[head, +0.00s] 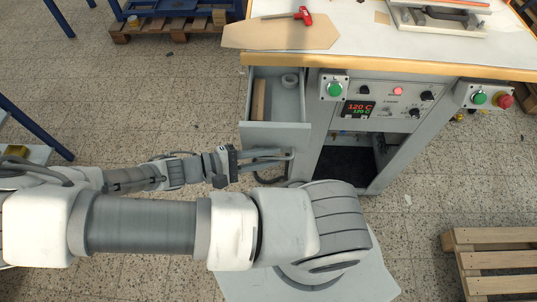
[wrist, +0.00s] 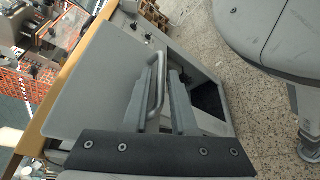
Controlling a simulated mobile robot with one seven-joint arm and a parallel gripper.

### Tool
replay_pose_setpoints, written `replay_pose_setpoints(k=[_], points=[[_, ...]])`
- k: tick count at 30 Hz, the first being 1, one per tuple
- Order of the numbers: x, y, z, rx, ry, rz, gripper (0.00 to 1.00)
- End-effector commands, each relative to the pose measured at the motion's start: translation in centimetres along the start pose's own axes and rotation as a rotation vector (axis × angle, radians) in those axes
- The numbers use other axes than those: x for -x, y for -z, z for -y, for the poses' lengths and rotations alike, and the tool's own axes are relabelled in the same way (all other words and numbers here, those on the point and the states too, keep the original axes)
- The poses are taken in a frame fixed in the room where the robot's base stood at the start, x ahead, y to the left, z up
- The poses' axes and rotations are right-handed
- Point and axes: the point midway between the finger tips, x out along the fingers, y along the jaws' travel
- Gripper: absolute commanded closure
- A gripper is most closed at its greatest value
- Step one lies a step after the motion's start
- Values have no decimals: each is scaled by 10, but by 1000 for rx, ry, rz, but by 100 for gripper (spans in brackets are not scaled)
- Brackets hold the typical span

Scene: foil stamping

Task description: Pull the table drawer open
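The table drawer (head: 275,134) stands partly out of the grey table. Its open top shows a wooden piece (head: 258,100) and a grey round item (head: 289,80) inside. In the wrist view, the drawer front (wrist: 100,92) is a plain grey panel with a bar handle (wrist: 157,82). My gripper (head: 283,158) is at the handle, in front of the drawer. In the wrist view its two fingers (wrist: 163,95) stand apart, with the handle between them or just ahead. I cannot tell whether either finger touches the handle.
The tabletop (head: 360,45) holds a red-handled tool (head: 303,16) and a flat board (head: 280,34). A control panel (head: 385,103) with buttons is right of the drawer. A pallet (head: 495,262) lies at lower right.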

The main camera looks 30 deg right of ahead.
Motion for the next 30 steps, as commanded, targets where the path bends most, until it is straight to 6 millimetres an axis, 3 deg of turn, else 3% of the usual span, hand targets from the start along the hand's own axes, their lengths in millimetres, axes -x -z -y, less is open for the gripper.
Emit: replay_pose_setpoints(k=[12,17,30], points=[[0,0,0,1,0,1,75],[12,0,0,1,0,-1,75],[113,1,0,1,3,-4,75]])
